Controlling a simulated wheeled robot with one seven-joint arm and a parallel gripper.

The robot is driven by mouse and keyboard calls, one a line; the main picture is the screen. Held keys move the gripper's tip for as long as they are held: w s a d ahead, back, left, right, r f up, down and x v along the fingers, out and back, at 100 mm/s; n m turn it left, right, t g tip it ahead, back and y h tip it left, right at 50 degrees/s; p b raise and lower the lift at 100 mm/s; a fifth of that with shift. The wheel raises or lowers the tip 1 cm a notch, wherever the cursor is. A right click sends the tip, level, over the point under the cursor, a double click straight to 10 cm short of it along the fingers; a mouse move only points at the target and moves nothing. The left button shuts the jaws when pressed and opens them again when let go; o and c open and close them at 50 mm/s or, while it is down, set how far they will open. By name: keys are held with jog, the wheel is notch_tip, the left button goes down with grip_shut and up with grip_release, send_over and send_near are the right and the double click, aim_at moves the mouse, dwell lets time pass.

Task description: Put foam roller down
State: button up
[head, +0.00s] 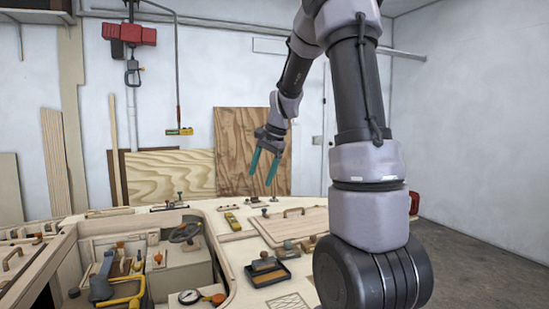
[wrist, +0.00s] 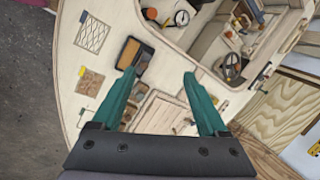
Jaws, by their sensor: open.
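My gripper (head: 261,178) is open and empty, its two teal fingers pointing down well above the plywood deck (head: 228,209). In the wrist view, my gripper (wrist: 160,74) has nothing between its fingers. A black shallow tray (head: 285,277) sits on the deck at the front right, with a dark and tan piece (head: 265,264) in it. This may be the foam roller, but I cannot tell for sure. In the wrist view, the tray (wrist: 145,62) is partly covered by the left finger.
A cockpit opening (head: 232,275) holding several tools lies at the left. A wooden hatch panel (head: 292,223) with a handle and small tools lies on the deck. A yellow tool (head: 232,221) lies nearby. Plywood sheets (head: 230,150) lean on the back wall.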

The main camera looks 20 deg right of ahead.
jog(key=s+a+r+n+t, duration=0.2)
jog(key=s+a+r+n, duration=0.1)
jog(key=s, duration=0.9)
jog(key=s+a+r+n+t, duration=0.2)
jog(key=s+r+n, duration=0.3)
jog(key=s, duration=0.8)
jog(key=shift+a+r+h, duration=0.4)
jog(key=shift+a+r, duration=0.2)
jog(key=shift+r, duration=0.25)
jog(key=shift+o, duration=0.4)
jog(key=shift+w, duration=0.15)
